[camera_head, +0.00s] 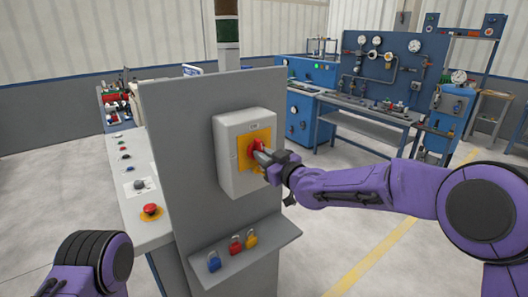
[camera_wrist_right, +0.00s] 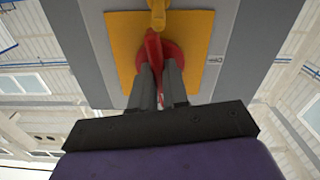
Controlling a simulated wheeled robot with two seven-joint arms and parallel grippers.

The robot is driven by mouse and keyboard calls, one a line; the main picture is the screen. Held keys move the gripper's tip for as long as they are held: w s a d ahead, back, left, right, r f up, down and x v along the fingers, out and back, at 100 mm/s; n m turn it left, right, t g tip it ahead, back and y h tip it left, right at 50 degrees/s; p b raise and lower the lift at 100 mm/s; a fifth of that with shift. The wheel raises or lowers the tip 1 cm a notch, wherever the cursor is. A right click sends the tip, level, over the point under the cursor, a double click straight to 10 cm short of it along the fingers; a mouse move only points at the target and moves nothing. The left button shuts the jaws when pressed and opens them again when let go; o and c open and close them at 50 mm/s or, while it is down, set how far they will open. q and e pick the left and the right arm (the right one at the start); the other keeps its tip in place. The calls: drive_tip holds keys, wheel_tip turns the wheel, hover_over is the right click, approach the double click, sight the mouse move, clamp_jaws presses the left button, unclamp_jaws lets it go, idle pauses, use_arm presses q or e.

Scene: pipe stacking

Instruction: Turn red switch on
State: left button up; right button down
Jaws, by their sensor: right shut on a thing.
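The red switch (camera_head: 253,146) is a rotary knob on a yellow plate (camera_head: 241,156), on the front of a light grey box (camera_head: 230,181) fixed to a grey upright panel. My right gripper (camera_head: 261,157) reaches it from the right. In the right wrist view, the two dark fingers of the right gripper (camera_wrist_right: 160,72) are closed around the handle of the red switch (camera_wrist_right: 152,47), which looks slightly tilted there. Part of the knob is hidden behind the fingers. My left arm shows at the lower left, but its gripper is not visible.
A shelf (camera_head: 247,252) below the box carries a blue padlock (camera_head: 214,263), a red padlock (camera_head: 236,246) and a yellow padlock (camera_head: 251,239). A sloped console (camera_head: 147,226) with buttons stands left of the panel. Blue workbenches (camera_head: 366,122) stand behind; open floor lies right.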

drive_tip(key=shift+r+m+p, duration=0.1)
drive_tip(key=shift+m+p, duration=0.2)
drive_tip(key=shift+m, duration=0.6)
drive_tip(key=c, duration=1.1)
unclamp_jaws()
drive_tip(key=b+v, duration=0.4)
drive_tip(key=v, duration=0.6)
drive_tip(key=shift+s+d, duration=0.1)
drive_tip(key=shift+s, duration=0.1)
